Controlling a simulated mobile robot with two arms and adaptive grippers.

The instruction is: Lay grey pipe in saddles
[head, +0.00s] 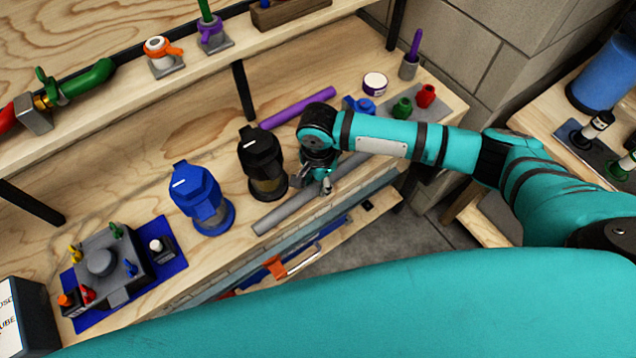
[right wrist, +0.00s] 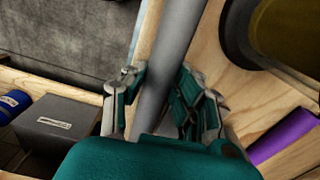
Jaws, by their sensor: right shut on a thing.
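The grey pipe (head: 285,213) is a long plain bar running slantwise along the front edge of the wooden bench in the head view. My right gripper (head: 321,183) is over it from above, shut on it partway along its length. In the right wrist view the pipe (right wrist: 172,50) passes between both fingers of the gripper (right wrist: 160,100). I cannot tell whether the pipe touches the bench or is just above it. My right gripper and arm hide part of it. I cannot make out any saddles. My left gripper is out of view.
A black-topped filter (head: 262,160) and a blue filter (head: 203,195) stand close behind the pipe. A purple pipe (head: 297,107) lies farther back. A valve block on a blue mat (head: 95,318) is at left. A shelf (head: 130,85) overhangs the back.

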